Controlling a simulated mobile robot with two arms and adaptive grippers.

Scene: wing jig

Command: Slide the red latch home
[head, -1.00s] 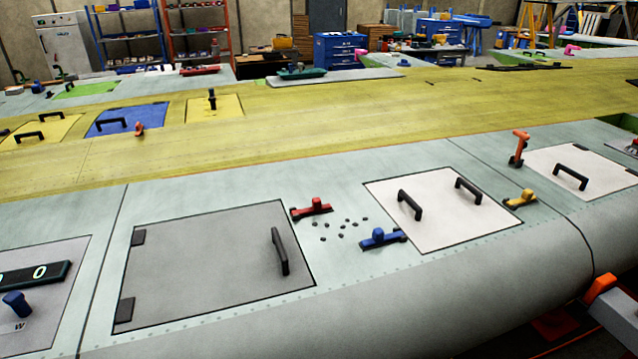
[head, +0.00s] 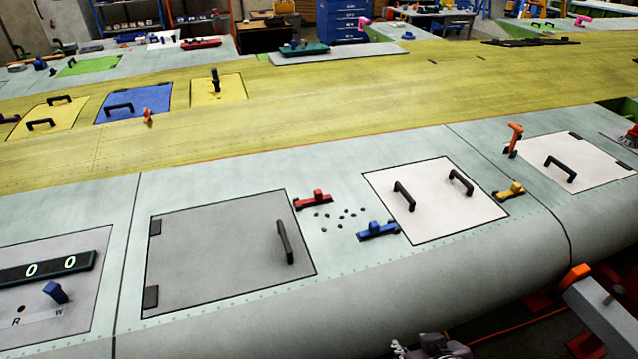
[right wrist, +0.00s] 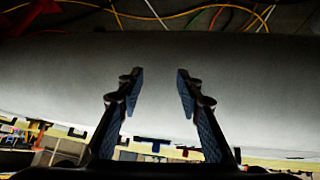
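The red latch (head: 314,200) lies on the pale green wing skin, just right of the grey hatch's upper right corner. It has a raised red knob on a flat bar with dark ends. My right gripper (head: 432,347) shows only partly at the bottom edge of the head view, well below and apart from the latch. In the right wrist view its two fingers (right wrist: 158,88) are spread with nothing between them. I cannot surely pick out the red latch in that view. My left gripper is not in view.
A blue latch (head: 378,231) and several small dark studs lie near the red one. The grey hatch (head: 210,250) and white hatch (head: 430,215) carry raised black handles. A yellow latch (head: 510,191) and an orange upright handle (head: 514,138) stand farther right. An orange-tipped grey arm-like part (head: 595,300) is lower right.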

